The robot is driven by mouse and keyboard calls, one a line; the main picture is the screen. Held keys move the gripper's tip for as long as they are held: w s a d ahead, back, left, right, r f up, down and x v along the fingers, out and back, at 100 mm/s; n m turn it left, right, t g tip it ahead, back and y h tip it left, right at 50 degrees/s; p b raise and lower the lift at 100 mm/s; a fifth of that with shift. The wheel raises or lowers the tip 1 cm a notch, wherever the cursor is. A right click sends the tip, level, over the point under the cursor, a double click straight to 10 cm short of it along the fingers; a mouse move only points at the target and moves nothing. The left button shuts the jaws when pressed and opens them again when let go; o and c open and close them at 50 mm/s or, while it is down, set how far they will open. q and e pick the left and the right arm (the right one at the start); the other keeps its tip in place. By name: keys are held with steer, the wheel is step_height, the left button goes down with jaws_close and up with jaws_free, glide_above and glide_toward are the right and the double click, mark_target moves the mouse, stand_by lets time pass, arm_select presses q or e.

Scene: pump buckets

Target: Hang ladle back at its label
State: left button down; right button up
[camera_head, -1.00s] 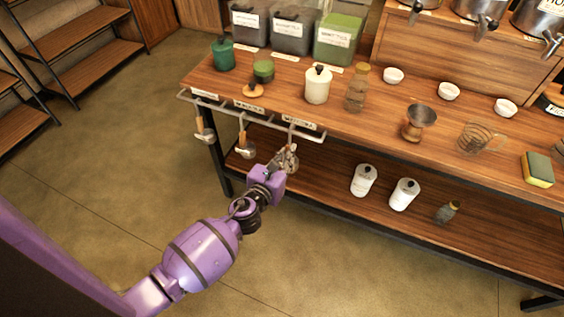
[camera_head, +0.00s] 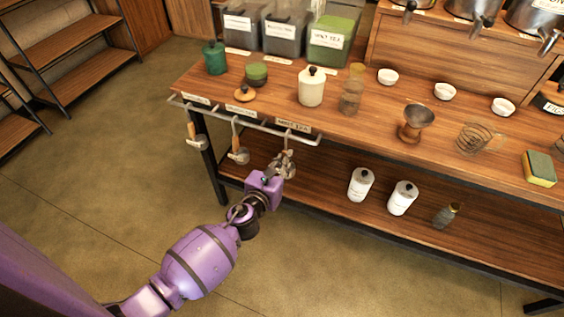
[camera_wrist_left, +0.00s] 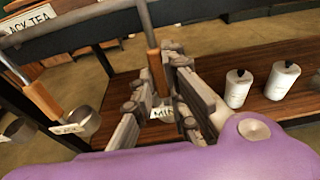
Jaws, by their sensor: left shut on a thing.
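My left gripper (camera_head: 284,163) is shut on the wooden handle of a ladle (camera_wrist_left: 156,68), under the right part of the metal rail (camera_head: 262,125) on the table's front edge. The ladle is roughly upright. Its metal stem runs up out of the left wrist view, and a tag on it begins "MIN" (camera_wrist_left: 162,113). In the head view its top is close to the rail, below the "MINT TEA" label (camera_head: 293,125); I cannot tell whether its hook bears on the rail. My fingers hide part of the ladle. My right gripper is not in view.
Two other ladles hang from the rail, one at the left (camera_head: 195,132) and one in the middle (camera_head: 237,150), beside my gripper. White bottles (camera_head: 361,184) stand on the lower shelf (camera_head: 320,195). Tea bins (camera_head: 332,45) stand at the back.

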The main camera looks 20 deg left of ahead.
arm_select(q)
steer(key=c, duration=1.8)
jaws_free()
steer(key=shift+c, duration=0.2)
steer(key=shift+o, duration=0.9)
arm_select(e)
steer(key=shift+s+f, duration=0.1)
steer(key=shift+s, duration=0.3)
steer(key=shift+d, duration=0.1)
arm_select(q)
steer(key=v, duration=1.2)
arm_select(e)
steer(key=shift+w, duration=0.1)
